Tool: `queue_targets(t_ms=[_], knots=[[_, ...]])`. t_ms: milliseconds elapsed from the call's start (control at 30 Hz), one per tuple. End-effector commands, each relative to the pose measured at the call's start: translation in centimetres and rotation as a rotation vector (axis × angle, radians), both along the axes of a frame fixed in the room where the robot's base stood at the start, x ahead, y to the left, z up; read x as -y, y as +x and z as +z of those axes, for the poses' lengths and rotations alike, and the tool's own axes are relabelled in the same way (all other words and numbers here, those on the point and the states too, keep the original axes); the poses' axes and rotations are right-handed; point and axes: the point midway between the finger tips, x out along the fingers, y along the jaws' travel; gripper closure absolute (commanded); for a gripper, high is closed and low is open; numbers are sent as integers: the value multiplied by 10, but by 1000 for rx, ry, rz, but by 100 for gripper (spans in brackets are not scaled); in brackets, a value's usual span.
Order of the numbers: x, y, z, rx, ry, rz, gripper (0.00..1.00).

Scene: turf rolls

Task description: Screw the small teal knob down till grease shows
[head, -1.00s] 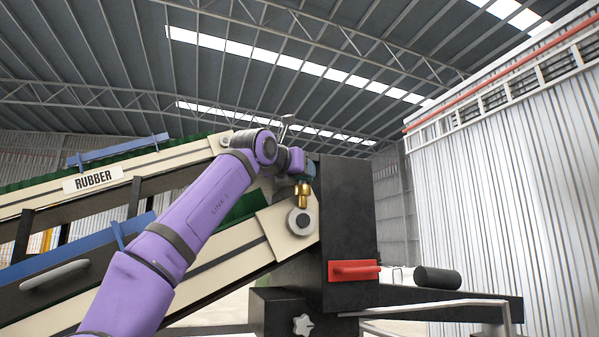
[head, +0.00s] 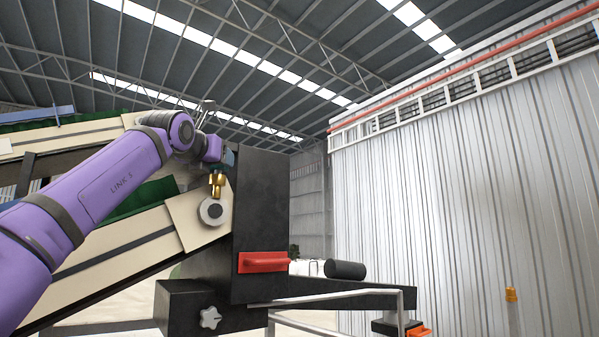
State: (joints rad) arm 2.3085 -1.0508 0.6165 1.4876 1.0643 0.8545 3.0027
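The small teal knob (head: 229,158) shows in the head view as a dark teal patch on top of a brass fitting (head: 217,185). The fitting stands upright above a round grey roller end on the cream conveyor side, left of a tall black post. My purple arm reaches in from the lower left, and its far end is right beside the knob. My gripper's fingers cannot be made out there, so I cannot tell whether they touch the knob or are open or shut. No grease can be made out at this size.
The black post (head: 262,205) carries a red handle (head: 263,262). A grey star knob (head: 210,317) sits low on a black block. A black frame arm with a pale rail (head: 340,297) and a dark roller (head: 345,270) extends right. A corrugated wall (head: 470,190) stands at the right.

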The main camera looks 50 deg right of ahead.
Motion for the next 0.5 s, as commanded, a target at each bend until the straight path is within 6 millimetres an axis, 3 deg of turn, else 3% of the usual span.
queue_targets(t_ms=[500], knots=[[1, -2, 0, 2, 3, 145, 40]])
